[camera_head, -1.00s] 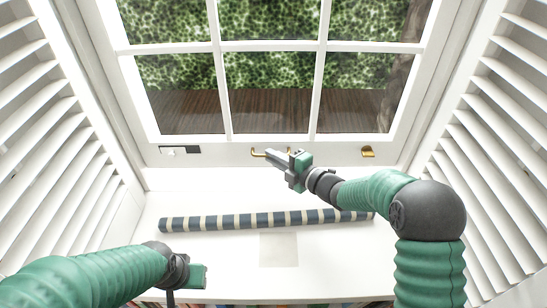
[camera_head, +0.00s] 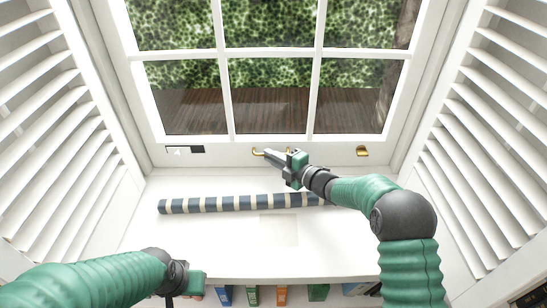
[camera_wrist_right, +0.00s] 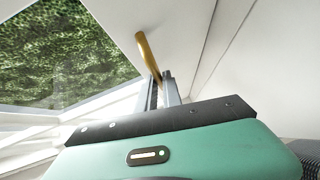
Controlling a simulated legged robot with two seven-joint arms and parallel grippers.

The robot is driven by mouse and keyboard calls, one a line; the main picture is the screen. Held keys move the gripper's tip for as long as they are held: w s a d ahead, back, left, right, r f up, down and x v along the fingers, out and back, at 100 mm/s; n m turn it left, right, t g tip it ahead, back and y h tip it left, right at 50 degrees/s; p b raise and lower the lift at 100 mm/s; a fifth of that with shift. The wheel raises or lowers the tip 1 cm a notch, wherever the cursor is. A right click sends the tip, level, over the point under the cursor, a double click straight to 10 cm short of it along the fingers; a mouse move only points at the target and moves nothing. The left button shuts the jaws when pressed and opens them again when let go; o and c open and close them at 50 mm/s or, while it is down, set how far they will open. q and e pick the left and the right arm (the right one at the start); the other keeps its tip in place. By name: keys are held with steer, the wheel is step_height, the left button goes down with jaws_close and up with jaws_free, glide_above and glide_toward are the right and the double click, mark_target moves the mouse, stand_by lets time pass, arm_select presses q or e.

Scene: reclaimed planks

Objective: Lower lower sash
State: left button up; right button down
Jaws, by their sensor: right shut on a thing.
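The lower sash (camera_head: 235,153) is a white framed window with several panes, its bottom rail a little above the white sill (camera_head: 330,235). A brass handle (camera_head: 258,152) is fixed at the middle of that rail. My right gripper (camera_head: 270,155) reaches the handle from the right and is shut on it. In the right wrist view the brass handle (camera_wrist_right: 147,50) rises from between the two grey fingers (camera_wrist_right: 163,90). My left gripper (camera_head: 190,280) hangs low at the left, away from the sash; its fingers are not clear.
A blue and cream striped draught roll (camera_head: 240,203) lies across the sill. Louvred white shutters (camera_head: 60,110) flank both sides. A brass fitting (camera_head: 362,151) and a dark catch (camera_head: 184,149) sit on the rail. Coloured book spines (camera_head: 281,295) show below the sill.

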steer(key=shift+s+f, duration=0.15)
steer(key=shift+f, duration=0.4)
steer(key=c, duration=1.8)
jaws_free()
steer(key=shift+a, duration=0.1)
steer(key=o, duration=0.3)
steer(key=shift+w, duration=0.2)
steer(key=shift+r, duration=0.2)
steer(key=shift+s+d, duration=0.1)
steer(key=shift+d, duration=0.2)
steer(key=p+v, duration=0.2)
steer(key=v, duration=1.4)
steer(key=shift+s+r+p, duration=0.15)
steer(key=shift+s+p, duration=0.05)
steer(key=shift+p, duration=0.2)
